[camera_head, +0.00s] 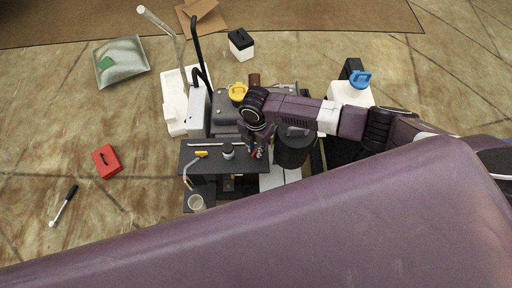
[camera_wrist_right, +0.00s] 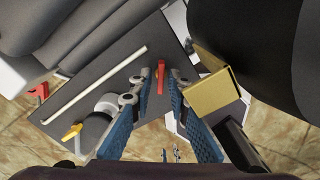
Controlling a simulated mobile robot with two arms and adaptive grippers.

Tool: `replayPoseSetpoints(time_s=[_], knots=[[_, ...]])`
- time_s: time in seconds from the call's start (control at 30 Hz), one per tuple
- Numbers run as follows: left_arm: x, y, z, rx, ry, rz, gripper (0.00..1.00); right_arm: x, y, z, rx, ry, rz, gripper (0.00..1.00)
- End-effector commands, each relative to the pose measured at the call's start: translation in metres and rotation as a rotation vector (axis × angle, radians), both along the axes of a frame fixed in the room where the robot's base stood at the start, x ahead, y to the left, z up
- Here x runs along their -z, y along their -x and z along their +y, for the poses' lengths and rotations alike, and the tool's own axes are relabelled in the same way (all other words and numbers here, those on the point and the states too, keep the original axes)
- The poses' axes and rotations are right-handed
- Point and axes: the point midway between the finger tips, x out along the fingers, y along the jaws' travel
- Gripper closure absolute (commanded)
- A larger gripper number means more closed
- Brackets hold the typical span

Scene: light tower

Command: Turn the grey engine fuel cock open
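My right gripper (camera_head: 257,152) is over the right end of a dark panel (camera_head: 215,165) on the machine. In the wrist view it (camera_wrist_right: 156,90) is open, with a blue-padded finger on each side of a small red lever (camera_wrist_right: 161,77). I cannot tell whether either finger touches the lever. A grey-white round knob (camera_head: 228,151) stands left of the gripper; it also shows in the wrist view (camera_wrist_right: 107,104). A yellow-handled valve (camera_head: 201,154) is further left. No part is clearly readable as the grey fuel cock. My left gripper is not in view.
A brass-coloured block (camera_wrist_right: 210,92) and a large black cylinder (camera_head: 294,150) lie close to the gripper's right side. A thin white rod (camera_wrist_right: 95,85) lies on the panel. A red box (camera_head: 106,161) and a black-handled tool (camera_head: 64,205) lie on the floor at left.

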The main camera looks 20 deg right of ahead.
Motion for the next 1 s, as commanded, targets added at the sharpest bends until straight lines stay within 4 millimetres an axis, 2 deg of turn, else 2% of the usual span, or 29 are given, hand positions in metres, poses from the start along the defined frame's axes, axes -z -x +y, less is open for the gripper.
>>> replayPoseSetpoints(time_s=[0.3, 0.43, 0.57, 0.8, 1.0], knots=[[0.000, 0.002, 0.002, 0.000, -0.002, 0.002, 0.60, 0.000, 0.000, -0.001, 0.001, 0.002, 0.000, 0.77], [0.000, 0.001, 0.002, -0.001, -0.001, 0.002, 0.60, -0.010, -0.001, -0.001, 0.000, 0.000, -0.003, 0.77], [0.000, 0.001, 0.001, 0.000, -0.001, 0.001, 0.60, -0.033, -0.002, -0.001, 0.000, 0.001, -0.004, 0.77], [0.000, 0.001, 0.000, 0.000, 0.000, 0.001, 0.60, -0.084, -0.001, -0.001, -0.001, 0.001, -0.003, 0.77], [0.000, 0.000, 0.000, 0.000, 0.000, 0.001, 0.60, -0.112, -0.001, -0.001, 0.000, 0.001, -0.002, 0.77]])
